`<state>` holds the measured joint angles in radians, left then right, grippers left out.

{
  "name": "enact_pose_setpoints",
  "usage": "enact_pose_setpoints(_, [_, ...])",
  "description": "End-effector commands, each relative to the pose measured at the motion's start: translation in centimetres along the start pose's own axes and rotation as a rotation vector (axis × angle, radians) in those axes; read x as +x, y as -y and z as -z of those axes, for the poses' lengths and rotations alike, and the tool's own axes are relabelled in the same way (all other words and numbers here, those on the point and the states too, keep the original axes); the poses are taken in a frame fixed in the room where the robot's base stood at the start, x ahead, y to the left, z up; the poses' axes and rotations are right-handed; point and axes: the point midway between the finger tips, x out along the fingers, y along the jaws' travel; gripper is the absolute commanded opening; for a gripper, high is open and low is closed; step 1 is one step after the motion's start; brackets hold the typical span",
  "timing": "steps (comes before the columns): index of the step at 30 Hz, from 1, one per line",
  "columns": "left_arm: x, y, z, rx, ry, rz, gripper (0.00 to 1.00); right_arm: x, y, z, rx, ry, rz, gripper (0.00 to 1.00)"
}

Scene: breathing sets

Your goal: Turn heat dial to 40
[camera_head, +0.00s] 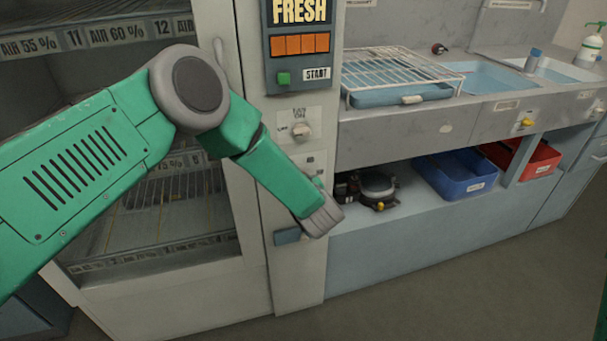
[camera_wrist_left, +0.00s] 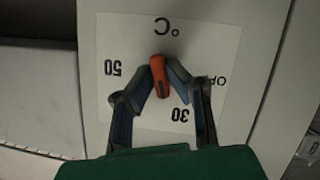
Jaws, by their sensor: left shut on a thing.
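The orange heat dial (camera_wrist_left: 159,78) shows in the left wrist view on a white plate (camera_wrist_left: 205,45) marked °C, 50, 30 and OFF, which appear upside down. My left gripper (camera_wrist_left: 160,66) has its two dark fingertips closed on the dial's sides. The dial's long grip runs nearly up and down in this view. I cannot tell which end is its pointer. In the head view my left arm reaches to the narrow cabinet column, and its wrist hides the dial and the fingers. My right gripper is not in view.
Above on the column are another knob (camera_head: 301,130), a green start button (camera_head: 283,78) and an orange display (camera_head: 300,44). A glass-fronted cabinet with wire shelves stands left. To the right are a counter with a wire rack (camera_head: 400,70), and blue (camera_head: 455,178) and red (camera_head: 535,160) bins below.

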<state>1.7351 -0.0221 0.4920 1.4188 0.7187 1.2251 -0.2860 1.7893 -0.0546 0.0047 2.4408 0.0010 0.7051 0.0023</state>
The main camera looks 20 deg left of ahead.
Motion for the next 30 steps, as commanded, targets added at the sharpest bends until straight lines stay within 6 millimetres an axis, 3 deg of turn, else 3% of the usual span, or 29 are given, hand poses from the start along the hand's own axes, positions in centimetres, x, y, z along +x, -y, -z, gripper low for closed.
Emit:
enact_pose_setpoints(10, [0.0,-0.3,0.0,0.303,-0.002,0.125,0.0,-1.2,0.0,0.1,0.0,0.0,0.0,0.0])
enact_pose_setpoints(21, [0.1,-0.5,-0.3,0.588,-0.002,0.24,0.0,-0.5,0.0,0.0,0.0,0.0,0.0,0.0])
enact_pose_setpoints(30, [0.1,-0.6,-0.3,0.725,-0.002,0.295,0.0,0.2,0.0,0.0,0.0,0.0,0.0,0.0])
